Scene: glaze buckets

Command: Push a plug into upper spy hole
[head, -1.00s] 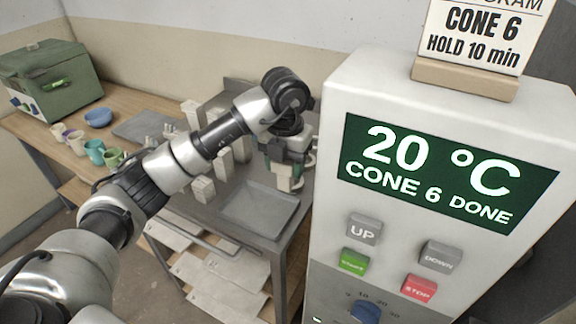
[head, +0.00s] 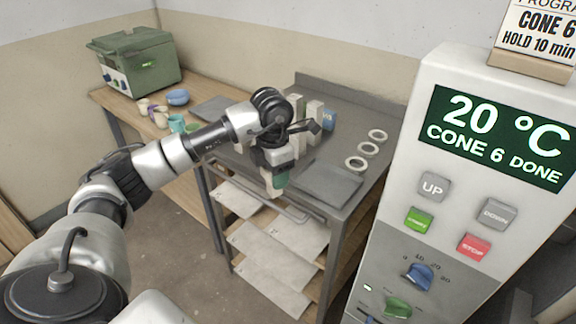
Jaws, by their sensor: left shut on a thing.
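My left gripper (head: 276,178) hangs over the near edge of the grey metal cart (head: 345,97). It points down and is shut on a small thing. Pale and green parts show at its fingers, but I cannot tell which belong to the held thing or whether it is a plug. No spy hole shows in the head view. My right gripper is not in view.
The white control cabinet (head: 450,75) with its lit display stands on the right. A green box (head: 137,62) and several cups stand on the wooden table (head: 110,102).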

